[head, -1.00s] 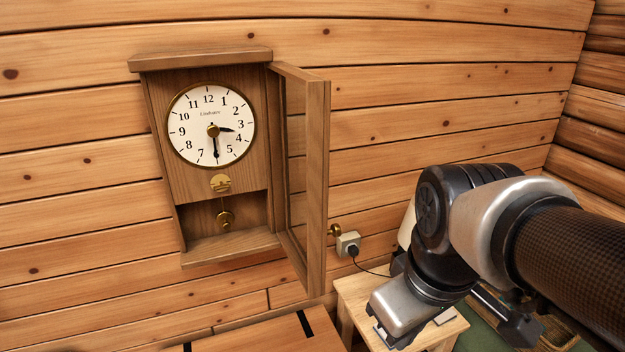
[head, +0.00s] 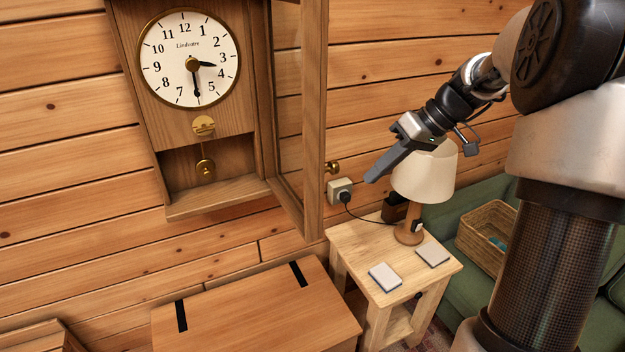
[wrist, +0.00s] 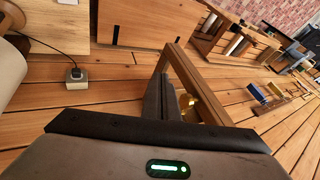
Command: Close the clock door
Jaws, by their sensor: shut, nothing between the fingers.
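The wooden wall clock (head: 225,115) hangs on the log wall at the left of the head view. Its glazed door (head: 313,120) is hinged on the right side and stands wide open, sticking out from the wall. A brass knob (head: 333,167) sits low on the door's outer edge. My gripper (head: 375,176) is shut and empty, to the right of the door and apart from it, pointing down and left. In the wrist view, the door frame (wrist: 200,85) rises beyond the gripper fingers (wrist: 165,98), with brass parts beside it.
A side table (head: 350,246) with a lamp (head: 425,175) and two small books stands below my arm. A wooden chest (head: 255,310) is under the clock. A green sofa with a basket (head: 488,230) is at the right. A wall socket (head: 341,191) is near the door.

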